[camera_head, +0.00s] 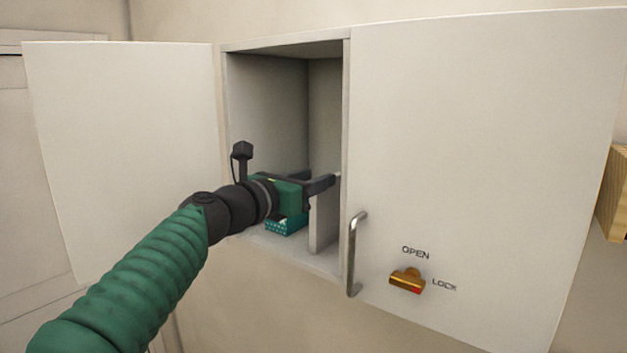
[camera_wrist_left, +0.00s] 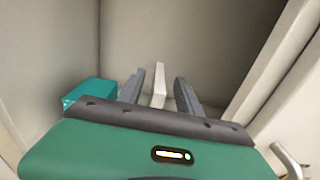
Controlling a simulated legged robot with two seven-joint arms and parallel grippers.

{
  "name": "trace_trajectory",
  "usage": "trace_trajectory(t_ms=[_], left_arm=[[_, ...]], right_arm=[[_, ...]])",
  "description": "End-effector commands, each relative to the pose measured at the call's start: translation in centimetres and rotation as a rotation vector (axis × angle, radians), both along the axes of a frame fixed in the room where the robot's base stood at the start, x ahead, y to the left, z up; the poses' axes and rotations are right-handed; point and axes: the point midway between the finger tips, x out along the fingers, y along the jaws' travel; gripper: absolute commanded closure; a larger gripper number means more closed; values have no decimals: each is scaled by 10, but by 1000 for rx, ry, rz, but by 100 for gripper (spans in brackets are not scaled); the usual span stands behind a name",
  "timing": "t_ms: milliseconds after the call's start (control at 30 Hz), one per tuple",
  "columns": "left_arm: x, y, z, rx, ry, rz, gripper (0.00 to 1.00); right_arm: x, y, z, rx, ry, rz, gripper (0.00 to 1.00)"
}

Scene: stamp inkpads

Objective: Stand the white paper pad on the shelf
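The white paper pad (camera_head: 323,228) stands upright on the floor of the open cabinet (camera_head: 347,130), at the right of the opening. It also shows in the left wrist view (camera_wrist_left: 159,84) as a narrow pale slab between my two fingers. My left gripper (camera_head: 321,176) reaches into the cabinet above the pad's lower part. Its fingers are open, with a visible gap on each side of the pad in the wrist view. My gripper hides part of the pad in the head view. My right gripper is in neither view.
A teal box (camera_head: 285,224) sits left of the pad, below my gripper; it also shows in the wrist view (camera_wrist_left: 90,91). The right door has a metal handle (camera_head: 356,255) and a brass latch (camera_head: 407,281).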

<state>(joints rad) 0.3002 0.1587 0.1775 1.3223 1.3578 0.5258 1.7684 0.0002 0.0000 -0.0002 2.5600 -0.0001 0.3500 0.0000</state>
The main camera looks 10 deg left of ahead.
Motion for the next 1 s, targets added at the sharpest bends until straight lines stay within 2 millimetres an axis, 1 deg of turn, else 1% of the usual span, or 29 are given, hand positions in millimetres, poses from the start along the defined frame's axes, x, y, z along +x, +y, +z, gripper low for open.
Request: trace_trajectory(t_ms=[233,333,467,700,833,900,1000], left_arm=[[-3,2,-1,1,0,2,58],[-14,6,-3,2,-2,2,58],[-44,19,-4,3,-4,5,58],[-110,46,-3,1,-4,4,58],[-136,57,-1,1,-1,3,58],[-144,61,-1,0,0,1,58],[-152,64,0,0,1,2,58]], right_arm=[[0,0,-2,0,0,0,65],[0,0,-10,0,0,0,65],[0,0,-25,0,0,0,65],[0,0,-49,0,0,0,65],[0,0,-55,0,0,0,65],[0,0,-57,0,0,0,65],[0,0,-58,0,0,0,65]])
